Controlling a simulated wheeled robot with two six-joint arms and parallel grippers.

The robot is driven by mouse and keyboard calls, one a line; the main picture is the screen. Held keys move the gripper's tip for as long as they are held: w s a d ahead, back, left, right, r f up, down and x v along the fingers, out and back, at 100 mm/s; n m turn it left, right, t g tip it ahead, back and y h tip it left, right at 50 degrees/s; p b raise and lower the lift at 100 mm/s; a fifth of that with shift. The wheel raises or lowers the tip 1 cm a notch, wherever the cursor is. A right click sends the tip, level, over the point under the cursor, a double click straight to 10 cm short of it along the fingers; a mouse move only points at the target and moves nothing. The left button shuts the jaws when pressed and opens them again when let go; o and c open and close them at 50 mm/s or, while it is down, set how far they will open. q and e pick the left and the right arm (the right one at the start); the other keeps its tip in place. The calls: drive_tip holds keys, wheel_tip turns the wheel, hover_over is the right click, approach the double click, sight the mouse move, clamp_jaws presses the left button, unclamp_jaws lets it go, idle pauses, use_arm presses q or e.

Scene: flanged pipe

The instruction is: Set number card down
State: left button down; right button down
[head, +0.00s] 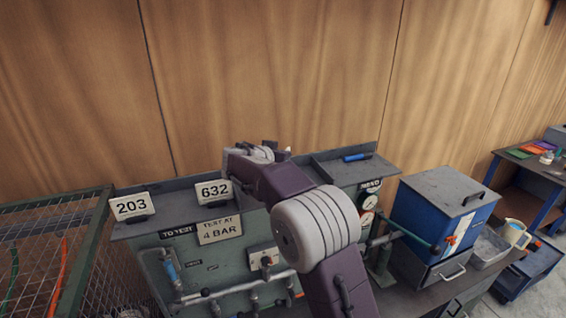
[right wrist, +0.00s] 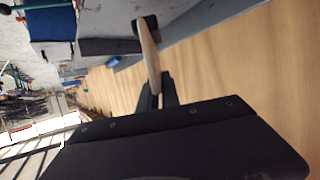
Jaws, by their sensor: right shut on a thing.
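My right gripper (right wrist: 157,92) is shut on a thin pale card (right wrist: 150,55), seen edge-on in the right wrist view; its face and number cannot be read. In the head view my right arm reaches over the green test bench, and its wrist hides most of the gripper and card. Card 203 (head: 132,206) stands at the left end of the bench's top shelf (head: 180,190). Card 632 (head: 213,192) stands to its right, left of my right wrist. Whether the held card touches the shelf cannot be told. My left gripper is not in view.
The bench front carries a "TEST AT 4 BAR" sign (head: 219,229), pipes and gauges (head: 367,201). A raised tray with a blue cylinder (head: 356,157) is right of my wrist. A blue box (head: 440,215) stands further right, a mesh cage (head: 50,240) at left. A wooden wall stands behind.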

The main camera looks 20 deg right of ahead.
wheel_tip(320, 180, down, 4)
drive_tip(key=shift+s+a+r+p, duration=0.1)
drive_tip(key=shift+a+r+p, duration=0.1)
drive_tip(key=shift+p, duration=0.5)
drive_tip(key=shift+d+f, duration=0.2)
drive_tip(key=shift+d, duration=0.1)
drive_tip(key=shift+a+f+b, duration=0.15)
drive_tip(key=shift+b, duration=0.3)
drive_tip(key=c, duration=1.6)
unclamp_jaws()
drive_tip(key=shift+o, duration=0.2)
